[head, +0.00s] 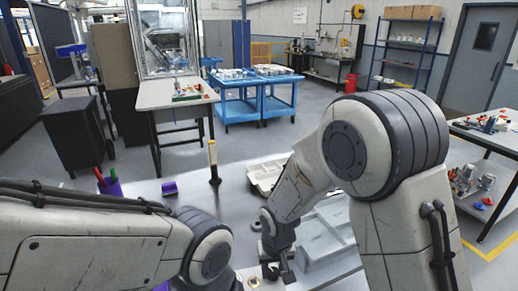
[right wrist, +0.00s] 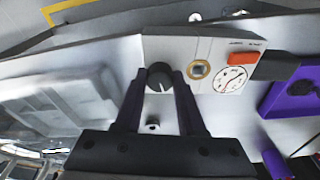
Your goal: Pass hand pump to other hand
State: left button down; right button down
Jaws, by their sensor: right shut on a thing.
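My right gripper (head: 272,268) reaches down at the bottom of the head view. In the right wrist view its two dark fingers (right wrist: 160,88) close around a dark round knob (right wrist: 160,75) with a white pointer line. The knob is on a pale grey box (right wrist: 192,50) with a brass port, a red button and a round dial. A slim upright yellow-and-black tool (head: 213,162) stands beyond my arms, apart from both; I cannot tell for sure whether it is the hand pump. My left arm comes in from the left; its gripper is out of frame.
A purple holder (head: 109,184) with red and green handles stands at the left, with a small purple block (head: 169,188) near it. A pale tray (head: 266,174) lies behind my right arm. Blue carts (head: 238,109) stand farther back.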

jog(key=w+d+f+m, duration=0.2)
jog(key=d+f, duration=0.1)
pick_arm(q)
jog(key=shift+w, duration=0.1)
jog(key=c, duration=1.5)
grip_release()
jog(key=o, duration=0.5)
jog(key=shift+w, duration=0.1)
jog(key=o, duration=1)
jog(key=w, duration=0.3)
jog(key=shift+d+m+t+y, duration=0.25)
jog(key=shift+m+t+y, duration=0.05)
jog(key=shift+m+y, duration=0.1)
jog(key=m+t+y, duration=0.2)
jog(key=m, duration=0.1)
send_over(247, 289)
jog(key=s+d, duration=0.2)
jog(key=s, duration=0.1)
notch_tip(247, 289, down, 2)
jog(key=x, duration=1.1)
jog(key=shift+w+a+f, duration=0.1)
jog(key=shift+w+f, duration=0.1)
jog(key=shift+w, duration=0.15)
pick_arm(e)
jog(key=w+a+r+n+y, duration=0.1)
jog(key=w+a+r+n, duration=0.2)
jog(key=n, duration=0.5)
jog(key=shift+w+a+r+n, duration=0.4)
jog(key=shift+a+r, duration=0.25)
jog(key=shift+r, duration=0.3)
